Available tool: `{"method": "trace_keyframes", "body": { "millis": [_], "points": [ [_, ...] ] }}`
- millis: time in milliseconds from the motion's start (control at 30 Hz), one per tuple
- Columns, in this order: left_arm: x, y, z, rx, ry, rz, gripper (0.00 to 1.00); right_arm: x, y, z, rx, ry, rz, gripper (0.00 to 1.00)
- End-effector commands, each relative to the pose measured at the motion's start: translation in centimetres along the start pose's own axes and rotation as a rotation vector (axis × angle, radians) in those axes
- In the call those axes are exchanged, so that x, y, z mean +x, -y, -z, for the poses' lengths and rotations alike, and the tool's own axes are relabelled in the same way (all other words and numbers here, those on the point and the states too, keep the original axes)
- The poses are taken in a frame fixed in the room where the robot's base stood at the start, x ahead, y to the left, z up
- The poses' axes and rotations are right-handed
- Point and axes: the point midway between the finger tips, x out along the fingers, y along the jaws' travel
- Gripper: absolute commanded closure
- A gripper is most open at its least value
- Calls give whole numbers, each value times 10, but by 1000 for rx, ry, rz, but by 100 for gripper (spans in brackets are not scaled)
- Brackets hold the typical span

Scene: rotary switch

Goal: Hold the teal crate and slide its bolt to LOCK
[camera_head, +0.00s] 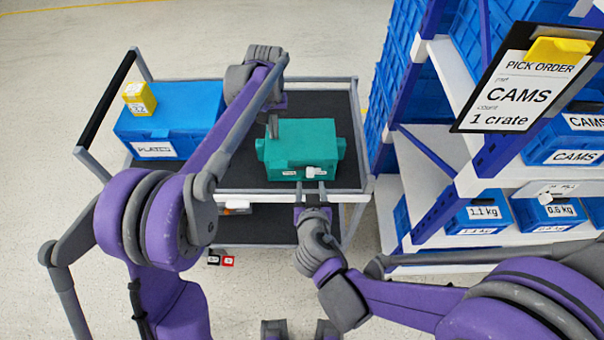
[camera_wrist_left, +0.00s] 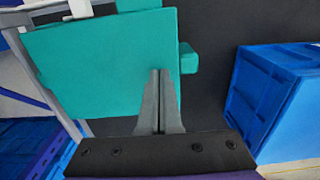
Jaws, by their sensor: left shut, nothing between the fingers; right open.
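The teal crate (camera_head: 305,135) stands on the cart's dark top, with a small lug on each side. Its front carries a small label (camera_head: 288,173) and a pale bolt (camera_head: 316,172); the bolt's exact position is too small to read. My left gripper (camera_head: 272,126) is shut and empty at the crate's far left top edge. In the left wrist view its closed fingers (camera_wrist_left: 159,75) overlap the teal crate (camera_wrist_left: 95,65); I cannot tell whether they touch. My right gripper (camera_head: 311,186) is open just in front of the crate's front face, below the bolt.
A shelf rack with blue bins (camera_head: 480,215) and a CAMS order board (camera_head: 520,90) stand right.

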Motion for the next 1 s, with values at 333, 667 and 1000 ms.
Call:
{"method": "trace_keyframes", "body": {
  "millis": [333,667,1000],
  "points": [
    [-34,0,1,0,-3,0,100,-3,0,25,0,-16,0,45],
    [-55,0,1,0,-2,0,100,-5,0,41,0,-27,0,45],
    [-54,0,0,0,-1,0,100,-5,0,39,0,-26,0,45]
  ]
}}
